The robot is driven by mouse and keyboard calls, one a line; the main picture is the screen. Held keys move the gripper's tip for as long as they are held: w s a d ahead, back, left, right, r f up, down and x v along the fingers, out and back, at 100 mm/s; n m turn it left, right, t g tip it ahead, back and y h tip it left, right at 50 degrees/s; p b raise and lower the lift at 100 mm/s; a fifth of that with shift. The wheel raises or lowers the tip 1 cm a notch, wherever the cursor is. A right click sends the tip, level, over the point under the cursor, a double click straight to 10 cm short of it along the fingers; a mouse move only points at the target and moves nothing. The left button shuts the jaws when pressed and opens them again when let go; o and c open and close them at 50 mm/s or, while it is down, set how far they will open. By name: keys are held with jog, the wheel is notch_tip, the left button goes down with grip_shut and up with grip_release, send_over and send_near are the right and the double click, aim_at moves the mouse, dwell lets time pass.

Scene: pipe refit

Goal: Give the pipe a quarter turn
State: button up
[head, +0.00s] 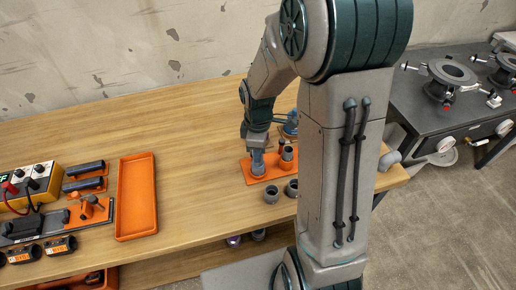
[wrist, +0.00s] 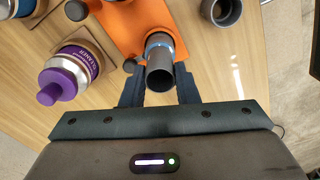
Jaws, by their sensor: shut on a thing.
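My gripper (wrist: 159,84) is shut on a dark grey pipe (wrist: 159,79), with one finger on each side of it in the wrist view. The pipe has an open end towards the camera and a blue ring around its far part. Beyond it is an orange base plate (wrist: 118,22); whether the pipe is seated in something there is hard to tell. In the head view my gripper (head: 257,158) points down over the orange plate (head: 268,176) on the wooden bench, and it largely hides the pipe.
Two loose grey fittings (head: 271,194) (head: 292,188) stand just in front of the plate. A purple-capped bottle (wrist: 68,75) stands left in the wrist view. An empty orange tray (head: 136,197) and a yellow meter (head: 30,185) are further left. Bench between tray and plate is clear.

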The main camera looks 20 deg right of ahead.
jog(key=shift+n, duration=0.5)
jog(key=shift+n+p, duration=0.65)
jog(key=shift+n, duration=1.15)
jog(key=o, duration=1.1)
jog(key=shift+o, duration=0.2)
jog(key=shift+r, duration=0.1)
